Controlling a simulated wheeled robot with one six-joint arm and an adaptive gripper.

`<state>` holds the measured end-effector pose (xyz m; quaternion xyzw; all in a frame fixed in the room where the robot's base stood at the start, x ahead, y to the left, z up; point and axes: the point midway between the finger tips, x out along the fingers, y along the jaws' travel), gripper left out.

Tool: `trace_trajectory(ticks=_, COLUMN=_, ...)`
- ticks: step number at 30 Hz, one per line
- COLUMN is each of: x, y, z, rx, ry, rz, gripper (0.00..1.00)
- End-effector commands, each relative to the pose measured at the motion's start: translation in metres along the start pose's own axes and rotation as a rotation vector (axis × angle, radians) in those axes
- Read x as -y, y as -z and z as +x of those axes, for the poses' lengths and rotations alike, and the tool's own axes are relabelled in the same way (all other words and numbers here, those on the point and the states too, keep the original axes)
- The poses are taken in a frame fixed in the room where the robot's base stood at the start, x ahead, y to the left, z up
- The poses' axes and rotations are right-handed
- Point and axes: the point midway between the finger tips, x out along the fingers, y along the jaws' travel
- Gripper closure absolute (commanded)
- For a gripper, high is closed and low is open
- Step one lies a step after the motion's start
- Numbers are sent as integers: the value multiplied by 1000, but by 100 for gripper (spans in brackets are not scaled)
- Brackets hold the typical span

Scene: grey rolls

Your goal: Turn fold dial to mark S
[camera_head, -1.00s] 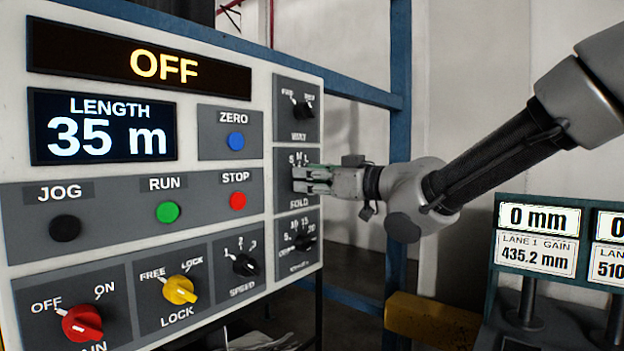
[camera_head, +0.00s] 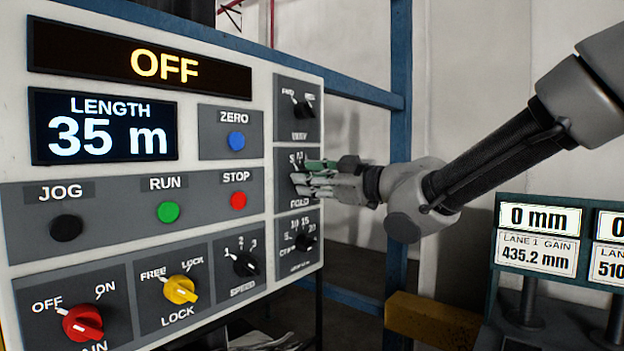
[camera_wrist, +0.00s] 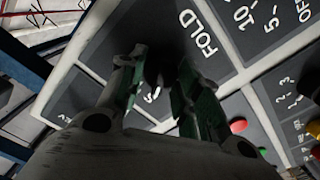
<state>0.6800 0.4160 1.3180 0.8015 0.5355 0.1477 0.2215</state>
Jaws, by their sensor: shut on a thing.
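The fold dial (camera_wrist: 157,66) is a dark knob on a grey plate, between my fingers in the wrist view. In the head view my gripper (camera_head: 312,180) covers it, above the word FOLD. My gripper's green-padded fingers also show in the wrist view (camera_wrist: 160,75), shut on the dial from both sides. The mark S (camera_head: 292,159) shows at the upper left of the plate in the head view, with M beside it.
Another black dial (camera_head: 303,108) sits just above and one (camera_head: 306,242) just below the fold plate. The red STOP button (camera_head: 238,200) is close at left. A blue post (camera_head: 398,140) stands behind my wrist. The display reads OFF.

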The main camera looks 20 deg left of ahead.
Motion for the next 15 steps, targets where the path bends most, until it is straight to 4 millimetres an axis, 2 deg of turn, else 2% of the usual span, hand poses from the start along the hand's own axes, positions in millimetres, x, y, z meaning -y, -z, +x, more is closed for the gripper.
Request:
trace_trajectory(ticks=7, x=0, y=0, z=0, rx=-1, ry=0, rz=-1, gripper=90)
trace_trajectory(ticks=8, x=0, y=0, z=0, rx=-1, ry=0, rz=0, gripper=61)
trace_trajectory(ticks=9, x=0, y=0, z=0, rx=-1, ry=0, rz=0, gripper=54)
trace_trajectory(ticks=11, x=0, y=0, z=0, rx=-1, ry=0, rz=0, gripper=45)
trace_trajectory(ticks=15, x=0, y=0, z=0, rx=-1, ry=0, rz=0, gripper=45)
